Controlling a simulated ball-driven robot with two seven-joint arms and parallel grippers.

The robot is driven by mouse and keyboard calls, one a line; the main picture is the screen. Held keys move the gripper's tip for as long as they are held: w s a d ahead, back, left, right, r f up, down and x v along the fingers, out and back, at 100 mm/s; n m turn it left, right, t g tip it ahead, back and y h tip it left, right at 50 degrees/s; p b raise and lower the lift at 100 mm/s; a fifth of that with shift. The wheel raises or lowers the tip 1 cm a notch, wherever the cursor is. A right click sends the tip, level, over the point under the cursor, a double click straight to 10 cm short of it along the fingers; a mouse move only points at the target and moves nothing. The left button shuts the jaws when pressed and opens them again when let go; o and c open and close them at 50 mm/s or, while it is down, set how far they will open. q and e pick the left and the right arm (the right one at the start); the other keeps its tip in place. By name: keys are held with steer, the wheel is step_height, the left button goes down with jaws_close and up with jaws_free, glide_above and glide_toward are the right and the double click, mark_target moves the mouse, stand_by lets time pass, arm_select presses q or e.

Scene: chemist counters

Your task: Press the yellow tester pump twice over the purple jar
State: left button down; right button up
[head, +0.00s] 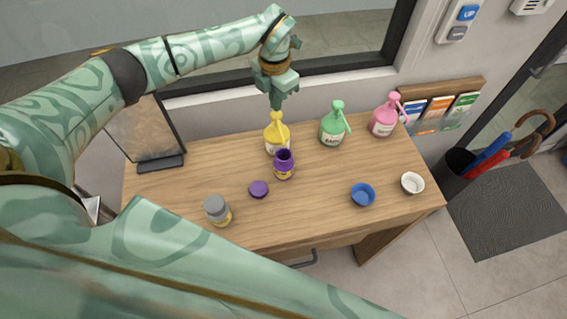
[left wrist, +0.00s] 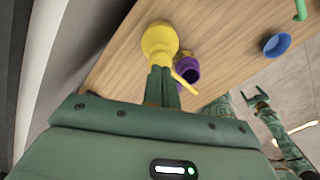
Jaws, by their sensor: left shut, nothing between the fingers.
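The yellow tester pump (head: 271,146) stands upright near the back of the wooden counter, its spout pointing toward the purple jar (head: 284,170). The jar stands open right in front of it, its dark mouth close to the spout. My left gripper (head: 277,101) is shut and empty, pointing down just above the pump head. In the left wrist view its fingers (left wrist: 163,76) overlap the yellow pump (left wrist: 158,38), with the purple jar (left wrist: 187,72) beside it. I cannot tell whether they touch the pump head. My right gripper (left wrist: 257,97) shows small in the left wrist view, its fingers apart.
A purple lid (head: 259,189) and a grey-capped jar (head: 217,210) are on the front left. Green (head: 332,130) and pink (head: 383,122) pumps stand to the right. A blue cup (head: 363,195) and a white cup (head: 412,183) are front right. A dark-framed panel (head: 160,163) stands left.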

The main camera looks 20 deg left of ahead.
mark_target(276, 114)
arm_select(q)
steer(key=shift+s+f+b, duration=0.1)
steer(key=shift+f+b, duration=0.7)
steer(key=shift+f, duration=0.8)
steer(key=shift+r, duration=0.1)
steer(key=shift+r+p, duration=1.3)
steer(key=shift+r, duration=0.15)
steer(key=shift+f, duration=0.2)
